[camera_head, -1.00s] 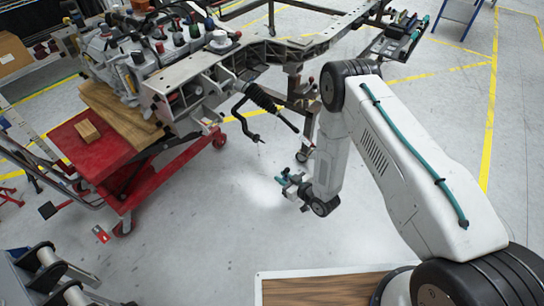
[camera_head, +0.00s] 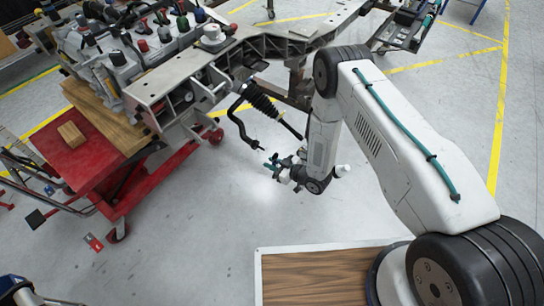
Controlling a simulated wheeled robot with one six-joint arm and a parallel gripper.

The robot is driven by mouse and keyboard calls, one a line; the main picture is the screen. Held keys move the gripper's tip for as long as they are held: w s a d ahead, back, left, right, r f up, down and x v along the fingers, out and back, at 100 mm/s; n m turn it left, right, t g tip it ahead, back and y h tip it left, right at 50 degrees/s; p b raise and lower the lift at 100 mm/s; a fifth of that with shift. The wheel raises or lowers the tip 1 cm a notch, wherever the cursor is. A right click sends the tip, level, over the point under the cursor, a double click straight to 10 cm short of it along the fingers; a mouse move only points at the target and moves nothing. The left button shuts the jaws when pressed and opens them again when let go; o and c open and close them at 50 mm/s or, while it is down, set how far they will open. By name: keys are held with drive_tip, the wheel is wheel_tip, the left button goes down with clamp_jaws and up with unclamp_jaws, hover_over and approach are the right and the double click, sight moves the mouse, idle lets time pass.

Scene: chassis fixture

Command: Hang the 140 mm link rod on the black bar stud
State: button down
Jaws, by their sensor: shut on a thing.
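My gripper (camera_head: 271,165) shows small near the middle of the picture, with teal fingertips pointing left. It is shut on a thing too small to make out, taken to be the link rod. The curved black bar (camera_head: 237,118) hangs from the front of the chassis, and its lower end (camera_head: 256,146) lies just up and left of my fingertips. I cannot tell whether they touch. The stud itself is too small to make out.
The grey chassis frame (camera_head: 190,82) stands above, with a black ribbed boot and rod (camera_head: 262,103) beside the bar. A red cart (camera_head: 85,160) with wooden blocks is at left. A wood-topped platform (camera_head: 315,280) is below. Floor under the gripper is clear.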

drive_tip(key=shift+w+a, duration=0.7)
drive_tip(key=shift+a, duration=0.2)
drive_tip(key=shift+w+a, duration=0.7)
drive_tip(key=shift+a, duration=0.15)
drive_tip(key=shift+w+a, duration=0.15)
drive_tip(key=shift+a, duration=0.05)
idle(0.5)
drive_tip(key=shift+w+a, duration=0.9)
drive_tip(key=shift+a, duration=0.25)
drive_tip(key=c, duration=1.2)
unclamp_jaws()
drive_tip(key=shift+o, duration=0.2)
